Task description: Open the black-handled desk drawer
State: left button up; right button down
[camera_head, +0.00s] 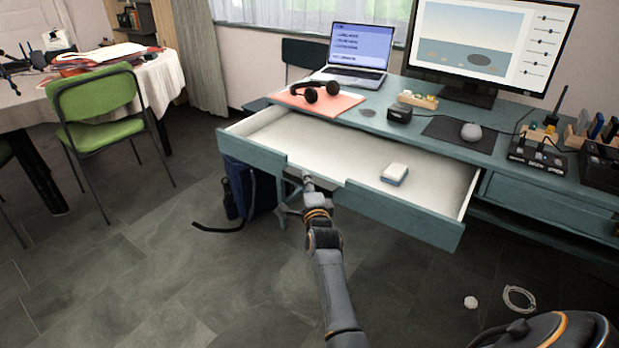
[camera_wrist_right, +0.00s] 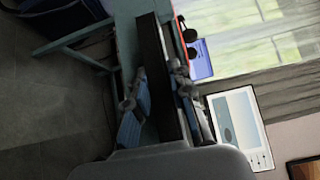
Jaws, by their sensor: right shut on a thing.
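The desk drawer (camera_head: 403,215) is pulled well out from the teal desk (camera_head: 560,185), and its white inside shows. In the right wrist view the dark handle (camera_wrist_right: 155,55) runs between the two fingers of the right gripper (camera_wrist_right: 160,95). In the head view the gripper hides most of the handle. My left gripper is not in view.
A laptop (camera_head: 356,50), headphones (camera_head: 316,91), a monitor (camera_head: 487,45) and a mouse (camera_head: 471,131) are on the desk. A blue bag (camera_head: 247,188) is under the drawer's left end. A green chair (camera_head: 95,108) stands at the left. The floor before the drawer is mostly clear.

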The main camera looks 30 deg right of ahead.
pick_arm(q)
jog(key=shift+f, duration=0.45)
pick_arm(e)
jog(key=shift+s+a+f, duration=0.2)
jog(key=shift+f, duration=0.25)
jog(key=c, duration=1.2)
grip_release()
jog(key=shift+d, duration=0.1)
jog(key=shift+w+r, duration=0.1)
